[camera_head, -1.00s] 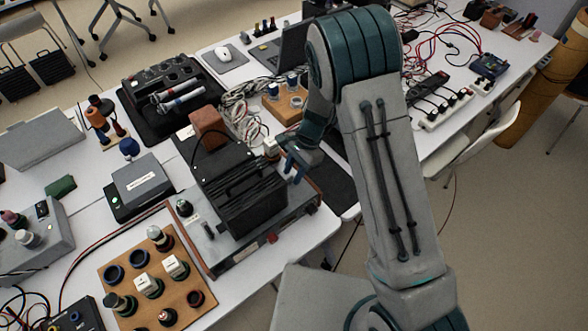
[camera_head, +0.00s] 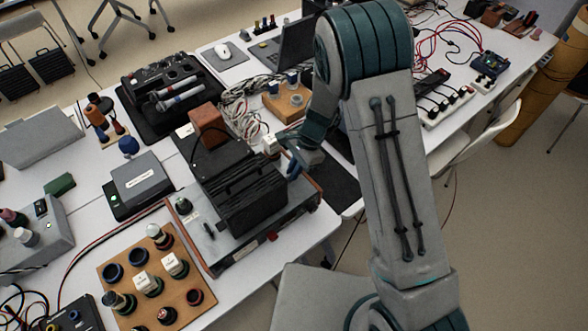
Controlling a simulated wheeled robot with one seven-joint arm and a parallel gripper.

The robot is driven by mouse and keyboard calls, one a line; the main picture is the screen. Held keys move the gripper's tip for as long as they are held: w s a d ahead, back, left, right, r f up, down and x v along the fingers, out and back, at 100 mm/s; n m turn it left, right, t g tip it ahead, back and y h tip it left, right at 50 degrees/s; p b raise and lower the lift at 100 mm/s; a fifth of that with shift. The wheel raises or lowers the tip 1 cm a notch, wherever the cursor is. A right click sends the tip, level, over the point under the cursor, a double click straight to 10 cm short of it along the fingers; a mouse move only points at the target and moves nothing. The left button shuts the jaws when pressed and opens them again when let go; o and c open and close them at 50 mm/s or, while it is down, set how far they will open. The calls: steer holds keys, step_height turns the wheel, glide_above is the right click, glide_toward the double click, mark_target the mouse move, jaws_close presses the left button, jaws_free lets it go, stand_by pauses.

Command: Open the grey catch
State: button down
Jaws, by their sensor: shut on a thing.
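A black finned unit (camera_head: 250,195) sits on a grey-topped case with a wood-coloured edge (camera_head: 308,205) near the table's front edge. My gripper (camera_head: 292,168), with blue fingers, reaches down at the far right end of this unit. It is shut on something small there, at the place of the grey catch. The catch itself is hidden by the fingers and the wrist, so its position cannot be made out. A small pale block (camera_head: 270,144) shows just left of my gripper.
A brown block (camera_head: 208,127) stands behind the finned unit. A brown board (camera_head: 118,290) with several knobs lies at front left, and a grey box (camera_head: 140,183) stands at left. Cables (camera_head: 240,110) and a wooden block (camera_head: 284,104) lie behind my gripper.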

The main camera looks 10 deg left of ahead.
steer(key=m, duration=0.1)
steer(key=m+t+b, duration=0.1)
steer(key=m, duration=0.1)
steer(key=m+t+y+b, duration=0.1)
steer(key=m, duration=0.1)
steer(key=shift+s+d, duration=0.25)
steer(key=shift+s, duration=0.15)
steer(key=shift+s+m+t+b, duration=0.2)
steer(key=shift+m+t+b, duration=0.15)
steer(key=shift+m, duration=0.8)
steer(key=shift+s+m+t+b, duration=0.2)
steer(key=shift+m+t, duration=0.25)
steer(key=shift+m, duration=0.7)
steer(key=shift+r, duration=0.1)
steer(key=c, duration=1.5)
jaws_free()
steer(key=p+v, duration=0.2)
steer(key=v, duration=1.1)
steer(key=shift+s+d+r, duration=0.1)
steer(key=shift+d+r, duration=0.15)
steer(key=shift+r, duration=0.1)
